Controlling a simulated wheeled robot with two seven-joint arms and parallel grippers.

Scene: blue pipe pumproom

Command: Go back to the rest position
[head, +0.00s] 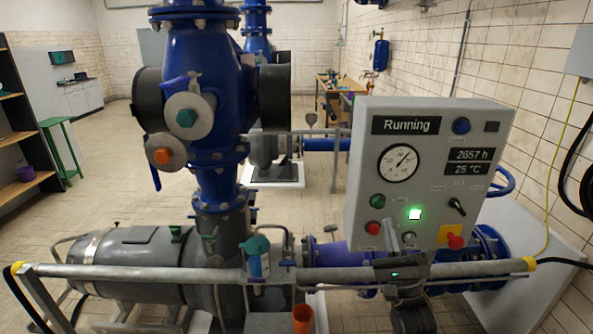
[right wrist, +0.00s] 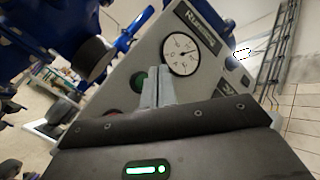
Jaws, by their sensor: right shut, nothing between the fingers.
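My right gripper (head: 391,232) is in front of the lower part of the grey control panel (head: 424,190). Its fingers are shut and empty, pointing up towards the panel. In the right wrist view the closed fingers (right wrist: 158,87) stand before the panel face, below the round gauge (right wrist: 181,54). I cannot tell whether they touch the panel. My left gripper is not in view.
A grey rail (head: 170,272) runs across the front, with a teal-topped bottle (head: 258,257) and an orange cup (head: 302,319) near it. Large blue pipework (head: 205,90) rises at centre left. A shelf (head: 20,130) stands far left. Open tiled floor lies behind it.

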